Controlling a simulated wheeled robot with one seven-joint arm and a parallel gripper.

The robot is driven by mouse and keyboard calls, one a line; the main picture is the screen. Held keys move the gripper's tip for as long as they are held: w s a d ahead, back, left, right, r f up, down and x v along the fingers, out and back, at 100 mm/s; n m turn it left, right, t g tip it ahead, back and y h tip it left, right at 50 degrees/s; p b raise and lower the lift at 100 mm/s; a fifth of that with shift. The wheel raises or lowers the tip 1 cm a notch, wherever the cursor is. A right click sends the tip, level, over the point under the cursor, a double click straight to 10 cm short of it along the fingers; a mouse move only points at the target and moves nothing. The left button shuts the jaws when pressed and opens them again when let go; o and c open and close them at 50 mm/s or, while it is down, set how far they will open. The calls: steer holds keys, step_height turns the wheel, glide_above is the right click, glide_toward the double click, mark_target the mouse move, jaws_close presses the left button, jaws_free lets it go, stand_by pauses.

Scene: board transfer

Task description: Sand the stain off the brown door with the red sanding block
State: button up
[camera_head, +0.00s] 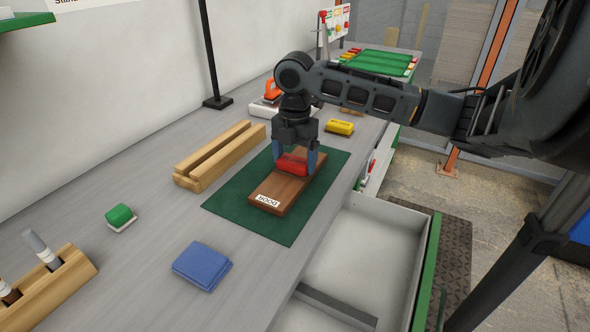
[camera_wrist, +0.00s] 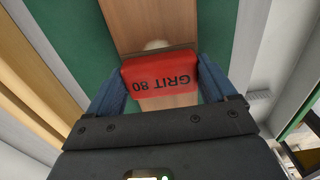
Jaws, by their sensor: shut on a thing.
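The brown door (camera_head: 283,193) lies flat on a green mat (camera_head: 230,206) on the bench, with a white label at its near end. My gripper (camera_head: 295,163) is above the door and shut on the red sanding block (camera_head: 293,164). In the wrist view the red block (camera_wrist: 160,76) reads "GRIT 80" upside down between the two blue fingers. The block is on or very close to the door (camera_wrist: 150,22); contact cannot be told for sure. A pale patch (camera_wrist: 157,44), perhaps the stain, shows at the block's edge and is partly hidden.
A wooden rack (camera_head: 215,155) stands left of the mat. A yellow block (camera_head: 340,127) is behind, a blue cloth (camera_head: 202,266) and a green block (camera_head: 119,216) nearer. An open drawer (camera_head: 370,255) juts out at the right. A black post (camera_head: 212,60) rises behind the rack.

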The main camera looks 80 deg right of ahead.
steer(key=shift+s+d, duration=0.2)
steer(key=shift+d, duration=0.55)
steer(key=shift+s+d, duration=0.2)
steer(key=shift+d, duration=0.55)
steer(key=shift+w+a+f, duration=0.1)
steer(key=shift+w+a, duration=0.15)
steer(key=shift+a, duration=0.65)
steer(key=shift+w+a+f, duration=0.1)
steer(key=shift+w+a, duration=0.1)
steer(key=shift+a, duration=0.65)
steer(key=shift+w+a+r+p, duration=0.15)
steer(key=shift+a+p, duration=0.25)
steer(key=shift+a, duration=0.4)
steer(key=shift+d+r+p, duration=0.15)
steer(key=shift+r+p, duration=2.35)
steer(key=shift+r, duration=1.1)
steer(key=shift+d, duration=0.1)
